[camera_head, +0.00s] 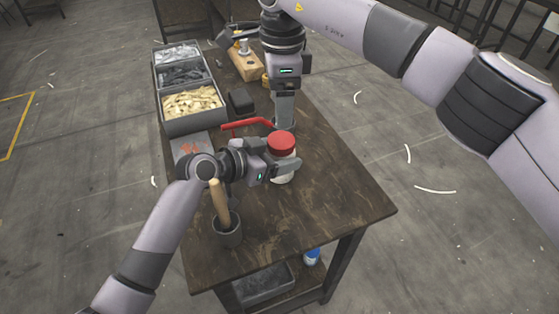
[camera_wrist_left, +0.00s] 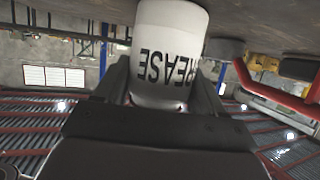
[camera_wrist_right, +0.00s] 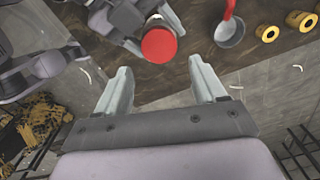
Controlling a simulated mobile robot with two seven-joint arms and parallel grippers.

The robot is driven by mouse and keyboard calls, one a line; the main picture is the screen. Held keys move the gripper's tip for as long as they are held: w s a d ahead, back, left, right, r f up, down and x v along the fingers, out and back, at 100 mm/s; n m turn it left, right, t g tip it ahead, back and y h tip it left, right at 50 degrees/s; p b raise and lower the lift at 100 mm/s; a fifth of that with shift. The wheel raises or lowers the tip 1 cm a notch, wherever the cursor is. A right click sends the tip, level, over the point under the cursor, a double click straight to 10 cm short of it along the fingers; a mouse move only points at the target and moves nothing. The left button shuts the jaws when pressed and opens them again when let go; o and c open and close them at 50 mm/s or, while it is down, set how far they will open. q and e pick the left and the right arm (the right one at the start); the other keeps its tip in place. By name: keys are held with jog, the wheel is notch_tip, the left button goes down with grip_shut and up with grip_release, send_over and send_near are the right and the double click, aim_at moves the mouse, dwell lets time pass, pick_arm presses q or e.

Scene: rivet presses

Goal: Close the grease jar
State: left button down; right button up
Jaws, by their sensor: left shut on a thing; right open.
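The grease jar (camera_wrist_left: 165,50) is white with black lettering reading GREASE, shown upside down in the left wrist view. In the head view its white body (camera_head: 284,176) stands upright at the table's middle. A red lid (camera_head: 281,141) sits on its top; I cannot tell whether it is tight. The lid also shows in the right wrist view (camera_wrist_right: 158,45). My left gripper (camera_head: 280,160) is shut around the jar's body from the left. My right gripper (camera_head: 285,118) points down behind the jar in the head view. Its fingers (camera_wrist_right: 163,85) are open and empty, apart from the lid.
A red-handled ladle (camera_head: 246,124) lies behind the jar. A dark cup (camera_head: 228,234) with a wooden-handled tool stands in front of the left gripper. Grey bins (camera_head: 193,127) of parts line the left edge. The table's right front (camera_head: 345,205) is clear.

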aim_at(281, 140)
jog(key=shift+s+d+m, duration=0.1)
jog(key=shift+s+m, duration=0.05)
jog(key=shift+m, duration=0.55)
pick_arm(q)
jog(key=shift+f, duration=0.1)
pick_arm(e)
jog(key=shift+f, duration=0.1)
jog(key=shift+f, duration=3.95)
jog(key=shift+c, duration=0.3)
jog(key=c, duration=0.8)
jog(key=o, duration=1.1)
